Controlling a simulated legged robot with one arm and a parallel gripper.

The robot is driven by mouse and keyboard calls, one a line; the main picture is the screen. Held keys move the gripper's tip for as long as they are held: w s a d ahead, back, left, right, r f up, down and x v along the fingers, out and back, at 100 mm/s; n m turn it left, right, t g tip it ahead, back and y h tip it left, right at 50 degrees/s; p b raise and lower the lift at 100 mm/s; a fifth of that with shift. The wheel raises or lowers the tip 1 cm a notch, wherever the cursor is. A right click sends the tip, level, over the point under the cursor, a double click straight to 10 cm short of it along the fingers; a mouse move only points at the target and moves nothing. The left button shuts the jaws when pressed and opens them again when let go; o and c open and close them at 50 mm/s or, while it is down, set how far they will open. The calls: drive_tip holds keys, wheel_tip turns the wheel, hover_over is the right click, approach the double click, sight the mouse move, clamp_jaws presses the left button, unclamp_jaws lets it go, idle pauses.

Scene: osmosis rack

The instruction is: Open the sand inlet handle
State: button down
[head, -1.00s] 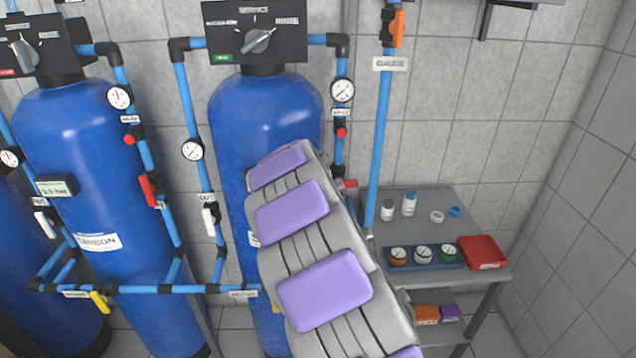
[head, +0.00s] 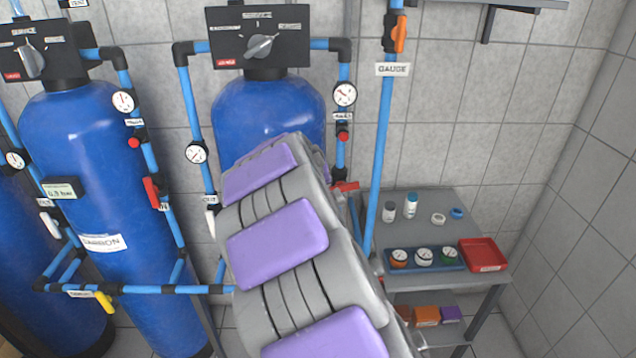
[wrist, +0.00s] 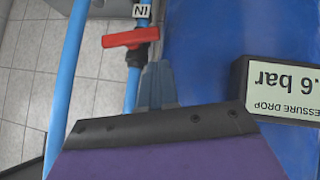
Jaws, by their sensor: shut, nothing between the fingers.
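The red inlet handle (wrist: 130,38) lies crosswise over the blue pipe in the wrist view, just below a white "IN" tag that shows upside down. In the head view the red handle (head: 346,186) shows beside the right blue tank (head: 268,112), at the edge of my arm. My gripper (wrist: 157,68) is shut and empty. Its fingertips are close to the right end of the handle and the pipe fitting; I cannot tell whether they touch. My arm hides the lower part of the right tank and my gripper in the head view.
A pressure-drop display (wrist: 284,90) juts from the tank, right of my gripper. The carbon tank (head: 88,150) stands to the left with its own red handle (head: 151,190). A grey table (head: 420,230) with bottles and a red tray (head: 483,255) is at the right.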

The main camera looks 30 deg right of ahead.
sight(341, 188)
drive_tip(key=v, duration=0.8)
drive_tip(key=shift+p, duration=0.45)
drive_tip(key=shift+w, duration=0.1)
drive_tip(key=p+x, duration=0.3)
drive_tip(key=x, duration=0.4)
drive_tip(key=shift+d, duration=0.45)
drive_tip(key=x, duration=0.9)
drive_tip(key=shift+w+d+f+b, duration=0.2)
drive_tip(key=shift+f+b, duration=0.05)
drive_tip(key=shift+b, duration=0.1)
